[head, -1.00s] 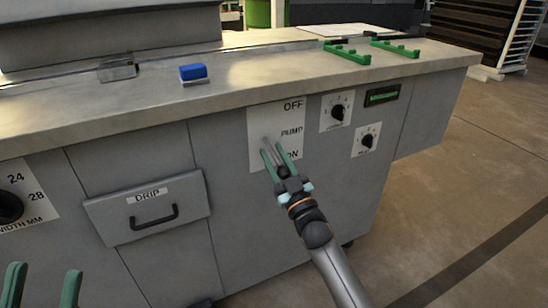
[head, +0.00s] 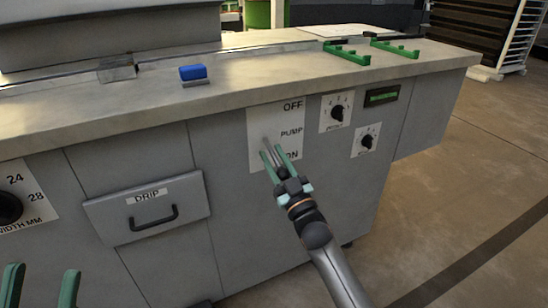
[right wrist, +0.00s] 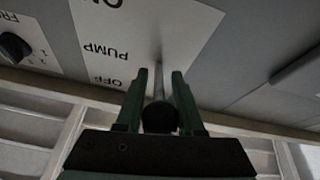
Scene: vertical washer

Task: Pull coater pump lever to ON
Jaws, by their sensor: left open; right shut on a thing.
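The pump panel (head: 262,118) is a white plate marked OFF at the top, PUMP in the middle and ON at the bottom. It also shows upside down in the right wrist view (right wrist: 130,30). The pump lever, a thin grey rod (right wrist: 159,70) with a dark round knob (right wrist: 159,117), sticks out from the plate. My right gripper (head: 271,151) is shut on the lever, its green fingers on either side of it, close to the ON label. The fingers partly hide the lever in the head view. My left gripper (head: 42,286) is open and empty at the lower left.
Two smaller dials (head: 337,112) and (head: 367,141) sit right of the pump panel. A drip drawer (head: 150,210) with a black handle is to the left. A blue block (head: 193,72) and green brackets (head: 347,54) are on the worktop. Floor at right is clear.

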